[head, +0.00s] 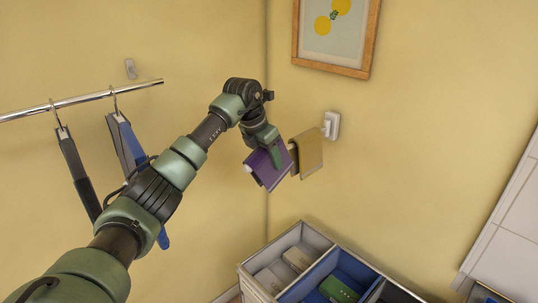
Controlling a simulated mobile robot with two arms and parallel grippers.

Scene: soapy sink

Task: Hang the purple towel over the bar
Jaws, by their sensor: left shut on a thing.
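The purple towel (267,172) is in my left gripper (272,146), which is shut on it from above. The towel hangs down in folds against the yellow wall corner. A short pale bar has its white wall mount (332,125) on the right wall. A mustard towel (308,153) hangs over this bar, just right of the purple one. A pale tip like the bar's end shows at the purple towel's left edge, so the purple towel seems to lie across the bar. The gripper hides much of the contact. My right gripper is not in view.
A chrome rail (82,101) at the left carries hangers with dark and blue garments (128,150), partly behind my left arm. A divided bin (318,242) with folded items stands below the towels. A framed picture (367,45) hangs above.

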